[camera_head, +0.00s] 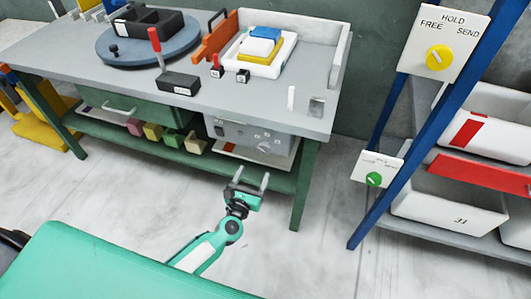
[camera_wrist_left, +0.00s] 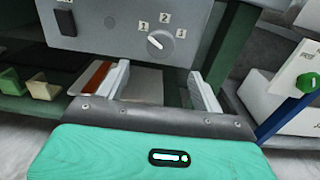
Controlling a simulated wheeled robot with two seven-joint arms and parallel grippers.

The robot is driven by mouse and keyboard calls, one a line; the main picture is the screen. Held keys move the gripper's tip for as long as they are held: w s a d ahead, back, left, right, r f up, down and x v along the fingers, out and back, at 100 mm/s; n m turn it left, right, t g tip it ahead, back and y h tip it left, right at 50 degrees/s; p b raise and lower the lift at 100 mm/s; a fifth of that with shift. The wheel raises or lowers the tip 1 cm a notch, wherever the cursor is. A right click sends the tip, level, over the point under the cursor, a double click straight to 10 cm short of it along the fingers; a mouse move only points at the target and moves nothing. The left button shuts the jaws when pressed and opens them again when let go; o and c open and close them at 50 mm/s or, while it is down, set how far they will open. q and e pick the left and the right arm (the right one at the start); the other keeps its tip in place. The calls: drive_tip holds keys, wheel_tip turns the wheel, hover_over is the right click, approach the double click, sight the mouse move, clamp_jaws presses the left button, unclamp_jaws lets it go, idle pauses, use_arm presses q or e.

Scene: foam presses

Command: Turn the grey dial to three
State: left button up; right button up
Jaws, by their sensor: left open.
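The grey dial (camera_wrist_left: 160,43) sits on the front of a grey box (camera_wrist_left: 110,22) under the workbench, with the marks 1, 2 and 3 around it. Its pale pointer line appears to point up and left, toward the 1. The dial also shows small in the head view (camera_head: 264,147). My left gripper (camera_head: 252,177) is open and empty, in front of and below the box. In the left wrist view its two fingers (camera_wrist_left: 159,75) stand apart, with the dial just beyond and above the gap between them. My right gripper is not seen.
A green bench leg (camera_wrist_left: 226,45) stands right of the box. A dark switch (camera_wrist_left: 66,22) is left of the dial. Coloured blocks (camera_head: 152,131) lie on the lower shelf. A blue-framed rack (camera_head: 375,205) with a yellow knob and a green knob stands at right.

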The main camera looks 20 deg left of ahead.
sight(264, 151)
use_arm(q)
drive_tip(key=w, duration=0.9)
drive_tip(key=shift+w+d, duration=0.2)
drive_tip(key=shift+w, duration=0.7)
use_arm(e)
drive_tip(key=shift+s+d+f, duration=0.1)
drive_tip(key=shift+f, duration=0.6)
use_arm(q)
drive_tip(key=shift+c, duration=0.5)
drive_tip(key=c, duration=0.9)
